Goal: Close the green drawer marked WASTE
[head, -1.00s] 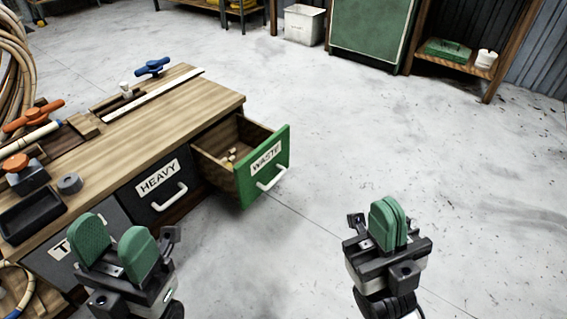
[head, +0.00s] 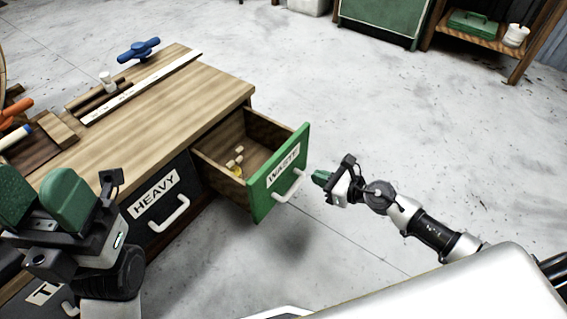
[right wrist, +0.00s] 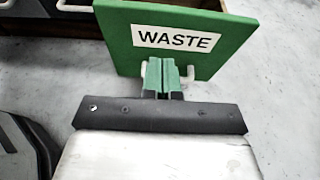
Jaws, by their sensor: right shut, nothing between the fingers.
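The green drawer marked WASTE (head: 279,174) stands pulled out of the workbench, with a few small pale pieces inside. Its white handle (head: 290,187) is on the front. My right gripper (head: 320,177) is shut and empty, just to the right of the drawer front. In the right wrist view the right gripper (right wrist: 161,74) points at the green front (right wrist: 230,48), below the WASTE label and in front of the handle; I cannot tell whether it touches. My left gripper (head: 40,198) is open and empty at the left, over the near side of the bench.
The wooden workbench (head: 170,110) carries a blue-handled tool (head: 139,49) and a white strip (head: 140,88). The dark HEAVY drawer (head: 158,208) beside the green one is shut. The floor right of the bench is clear. A shelf (head: 475,38) stands far right.

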